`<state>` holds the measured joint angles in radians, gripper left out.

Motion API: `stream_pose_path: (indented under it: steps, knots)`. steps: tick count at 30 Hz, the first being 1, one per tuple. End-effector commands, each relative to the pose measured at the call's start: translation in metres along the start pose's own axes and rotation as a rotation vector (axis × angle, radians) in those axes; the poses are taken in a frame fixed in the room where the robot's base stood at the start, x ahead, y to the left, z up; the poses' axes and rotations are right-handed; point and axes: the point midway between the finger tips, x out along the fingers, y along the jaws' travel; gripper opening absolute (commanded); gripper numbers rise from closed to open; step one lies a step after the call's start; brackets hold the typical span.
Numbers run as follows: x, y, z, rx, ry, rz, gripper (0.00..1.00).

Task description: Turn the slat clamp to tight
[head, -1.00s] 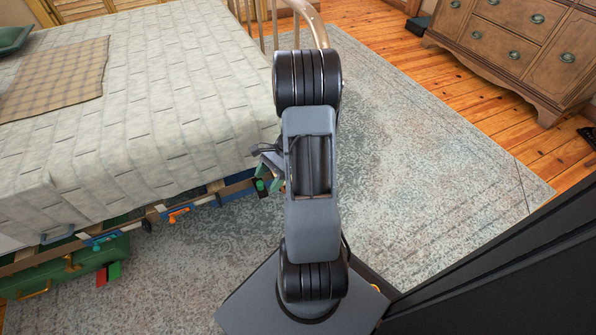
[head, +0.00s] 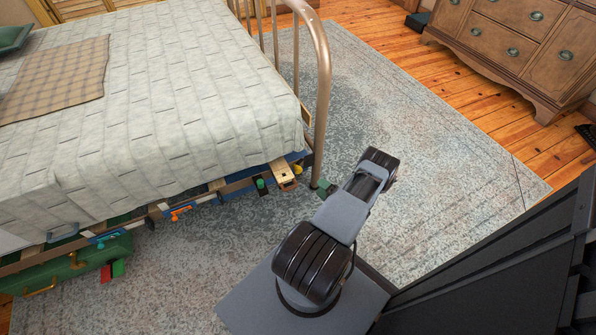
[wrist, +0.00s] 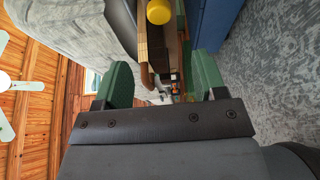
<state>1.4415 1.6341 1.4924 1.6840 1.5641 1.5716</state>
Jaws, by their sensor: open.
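I cannot tell for sure which part is the slat clamp. The yellow knob (wrist: 158,11) also shows at the top of the wrist view, beside a wooden strip (wrist: 142,42). My gripper (wrist: 163,80) is open, its green fingers apart with nothing held between them. In the head view it is mostly hidden, with green (head: 326,188) showing by the bed's corner post.
The bed's curved metal end frame (head: 323,80) stands close to my arm. A green case (head: 70,265) with red and green blocks (head: 110,270) lies under the bed. A wooden dresser (head: 520,45) is at far right. Open rug (head: 430,150) lies between.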

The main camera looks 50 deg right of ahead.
Motion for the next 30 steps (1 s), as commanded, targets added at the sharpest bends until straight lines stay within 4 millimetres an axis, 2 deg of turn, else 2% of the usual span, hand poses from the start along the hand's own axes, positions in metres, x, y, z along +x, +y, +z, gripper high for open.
stream_pose_path:
  steps: [5, 12, 18, 24, 30]
  knots:
    - [0.024, -0.001, 0.002, 0.017, -0.007, 0.007, 0.64]
    - [0.071, -0.002, 0.002, 0.013, -0.006, 0.006, 0.64]
    - [0.104, -0.001, 0.002, 0.013, -0.007, 0.006, 0.64]
    - [0.125, -0.001, 0.002, 0.014, -0.007, 0.005, 0.64]
    - [0.133, 0.001, 0.003, 0.014, -0.009, 0.006, 0.64]
